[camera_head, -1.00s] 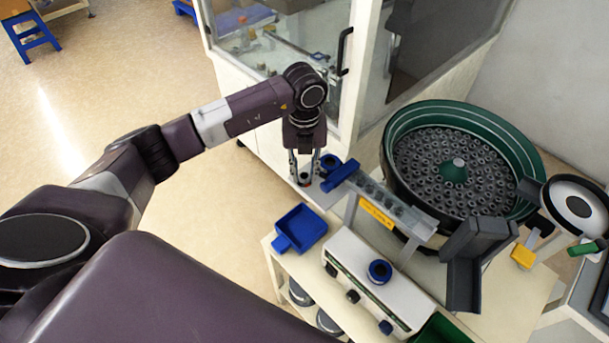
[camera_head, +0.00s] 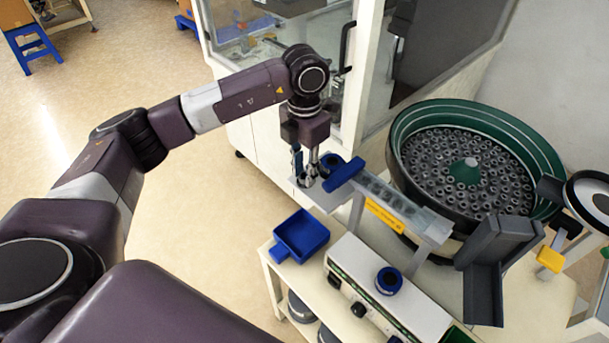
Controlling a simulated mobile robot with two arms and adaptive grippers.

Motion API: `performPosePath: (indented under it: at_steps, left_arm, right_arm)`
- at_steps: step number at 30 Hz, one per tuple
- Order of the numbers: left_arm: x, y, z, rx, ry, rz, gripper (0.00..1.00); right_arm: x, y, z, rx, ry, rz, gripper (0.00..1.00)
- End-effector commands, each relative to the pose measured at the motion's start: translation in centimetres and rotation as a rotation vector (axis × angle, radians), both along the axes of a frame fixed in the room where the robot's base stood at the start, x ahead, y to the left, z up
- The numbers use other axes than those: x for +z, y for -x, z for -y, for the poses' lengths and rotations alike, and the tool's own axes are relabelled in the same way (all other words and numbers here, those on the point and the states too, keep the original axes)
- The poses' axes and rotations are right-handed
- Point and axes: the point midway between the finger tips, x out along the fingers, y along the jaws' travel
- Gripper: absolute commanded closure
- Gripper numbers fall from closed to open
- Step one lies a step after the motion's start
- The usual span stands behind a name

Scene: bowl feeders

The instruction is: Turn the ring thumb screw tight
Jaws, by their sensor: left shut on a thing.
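My left gripper (camera_head: 305,181) points straight down at the left end of the small metal plate (camera_head: 327,199) beside the feeder track. Its fingers are shut on a small dark part low between them, which I take to be the ring thumb screw; the fingers hide most of it. I cannot tell how deep the screw sits. A dark blue ring-shaped part (camera_head: 331,163) is just right of the fingers, and a blue block (camera_head: 344,173) lies across the track's end. My right gripper is not in view.
The track (camera_head: 395,203) leads to a green bowl feeder (camera_head: 404,132) full of small dark rings. A blue bin (camera_head: 301,233) and a white control box (camera_head: 350,264) with a blue ring (camera_head: 389,280) stand nearer. A glazed cabinet (camera_head: 338,117) is behind the gripper.

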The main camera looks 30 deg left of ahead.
Motion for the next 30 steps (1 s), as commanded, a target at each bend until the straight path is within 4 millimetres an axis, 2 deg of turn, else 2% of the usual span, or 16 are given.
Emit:
performPosePath:
  at_steps: [9, 25, 26, 30]
  left_arm:
    - [0.02, -0.11, -0.07, -0.117, -0.001, 0.003, 1.00]
    - [0.11, -0.10, -0.05, -0.138, 0.000, 0.003, 1.00]
    - [0.12, -0.11, -0.04, -0.138, 0.000, 0.003, 0.75]
    - [0.09, -0.09, -0.04, -0.138, 0.000, 0.003, 0.60]
  right_arm:
    - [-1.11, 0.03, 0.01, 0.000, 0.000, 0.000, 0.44]
    - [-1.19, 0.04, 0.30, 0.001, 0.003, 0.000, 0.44]
    - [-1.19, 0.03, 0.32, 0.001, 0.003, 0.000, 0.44]
    - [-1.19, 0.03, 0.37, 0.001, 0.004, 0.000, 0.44]
